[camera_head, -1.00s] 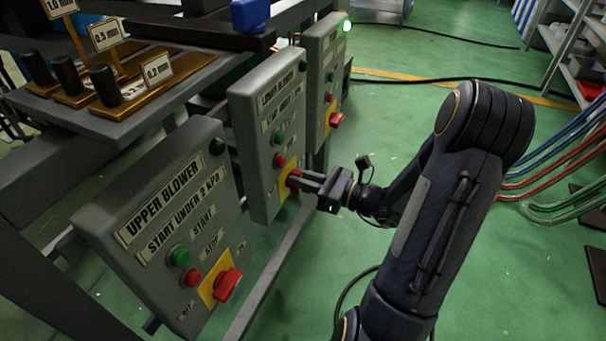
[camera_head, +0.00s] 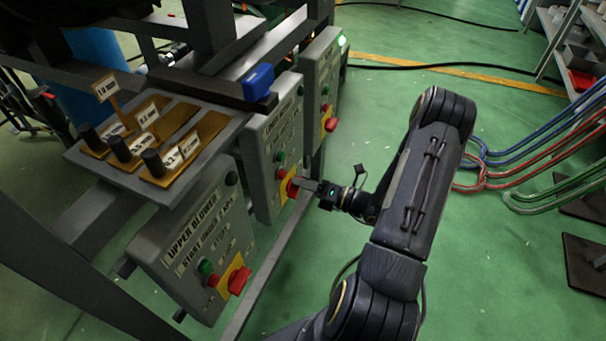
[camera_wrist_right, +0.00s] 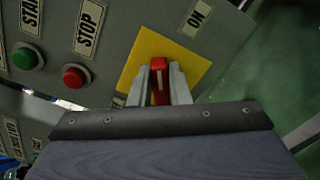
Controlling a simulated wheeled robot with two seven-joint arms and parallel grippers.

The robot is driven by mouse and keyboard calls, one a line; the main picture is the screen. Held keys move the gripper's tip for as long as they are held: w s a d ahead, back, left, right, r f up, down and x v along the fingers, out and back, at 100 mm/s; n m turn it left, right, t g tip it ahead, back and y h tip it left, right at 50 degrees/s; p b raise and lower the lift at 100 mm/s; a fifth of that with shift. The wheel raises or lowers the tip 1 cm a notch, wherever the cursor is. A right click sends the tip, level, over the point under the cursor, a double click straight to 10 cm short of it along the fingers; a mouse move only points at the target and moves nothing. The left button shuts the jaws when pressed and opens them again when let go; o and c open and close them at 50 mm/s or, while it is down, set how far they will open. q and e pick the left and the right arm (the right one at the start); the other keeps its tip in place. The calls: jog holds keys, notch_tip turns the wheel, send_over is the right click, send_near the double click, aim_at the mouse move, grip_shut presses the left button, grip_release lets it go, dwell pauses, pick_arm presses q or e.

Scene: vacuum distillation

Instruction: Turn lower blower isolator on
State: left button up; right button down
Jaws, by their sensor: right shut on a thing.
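The middle control box (camera_head: 270,150) carries a red rotary isolator knob (camera_head: 292,188) on a yellow plate; its label is too small to read in the head view. My right gripper (camera_head: 303,186) is at this knob, shut on it. In the right wrist view the red knob (camera_wrist_right: 160,78) sits between the two fingers on the yellow plate (camera_wrist_right: 190,62), with an ON label (camera_wrist_right: 196,18) to its upper right. The knob's handle looks upright in that view, pointing away from my palm. My left gripper is not in view.
The upper blower box (camera_head: 195,250) with its own red knob (camera_head: 239,280) is nearer. A third box (camera_head: 320,80) with a lit green lamp is farther back. A shelf with black-handled pieces (camera_head: 150,160) juts out at left. Green floor is open at right; hoses (camera_head: 520,165) lie beyond.

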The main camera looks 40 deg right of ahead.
jog(key=shift+d+f+m+p, duration=0.1)
jog(key=shift+f+m+p, duration=0.1)
jog(key=shift+m+p, duration=1.15)
jog(key=shift+f+m+p, duration=0.2)
jog(key=shift+m+p, duration=0.55)
jog(key=shift+m, duration=1.1)
jog(key=c, duration=1.4)
grip_release()
jog(key=shift+o, duration=0.2)
jog(key=v, duration=0.7)
jog(key=shift+s+d, duration=0.2)
jog(key=shift+s, duration=0.1)
